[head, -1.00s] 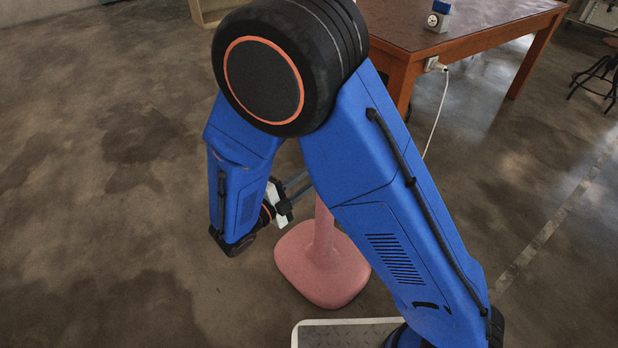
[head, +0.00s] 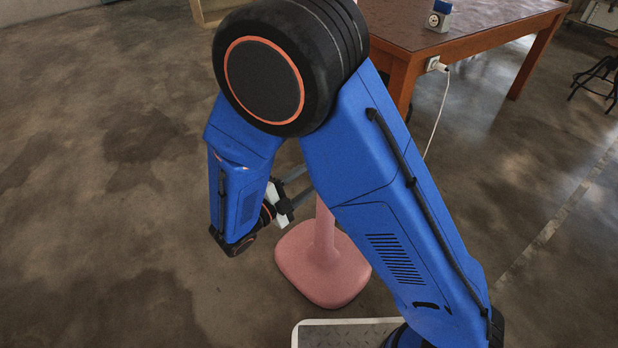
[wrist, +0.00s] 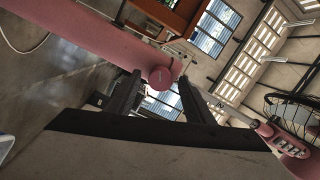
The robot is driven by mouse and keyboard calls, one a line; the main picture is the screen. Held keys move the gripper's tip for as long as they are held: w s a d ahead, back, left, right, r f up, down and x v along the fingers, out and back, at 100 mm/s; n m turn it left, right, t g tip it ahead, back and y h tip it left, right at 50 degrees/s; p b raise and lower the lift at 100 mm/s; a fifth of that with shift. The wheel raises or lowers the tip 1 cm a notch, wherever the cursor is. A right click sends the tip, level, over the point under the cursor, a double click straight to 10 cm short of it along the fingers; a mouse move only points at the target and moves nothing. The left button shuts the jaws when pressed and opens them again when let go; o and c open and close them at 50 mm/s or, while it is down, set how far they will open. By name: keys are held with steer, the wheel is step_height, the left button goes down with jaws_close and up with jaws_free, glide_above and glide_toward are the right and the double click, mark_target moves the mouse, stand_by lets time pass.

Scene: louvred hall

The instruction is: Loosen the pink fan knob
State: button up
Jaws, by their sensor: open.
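The pink fan's stand shows in the head view as a rounded base (head: 322,264) and a pole (head: 323,228) partly hidden behind my arm. In the wrist view the pink pole (wrist: 75,40) runs in from the upper left. The pink round knob (wrist: 161,77) shows its end face between my fingertips. My gripper (wrist: 160,84) is open, with one dark finger on either side of the knob and gaps showing. I cannot tell how deep the knob sits between the fingers. In the head view my arm hides the knob.
The caged fan head (wrist: 298,112) and its pink button panel (wrist: 288,146) are at the right of the wrist view. A wooden table (head: 450,38) stands behind, with a white cord (head: 439,115) hanging from its plug. The floor at left is clear.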

steer(key=v, duration=1.7)
steer(key=shift+s+r, duration=0.1)
steer(key=shift+r, duration=0.05)
steer(key=shift+c, duration=0.5)
stand_by(0.6)
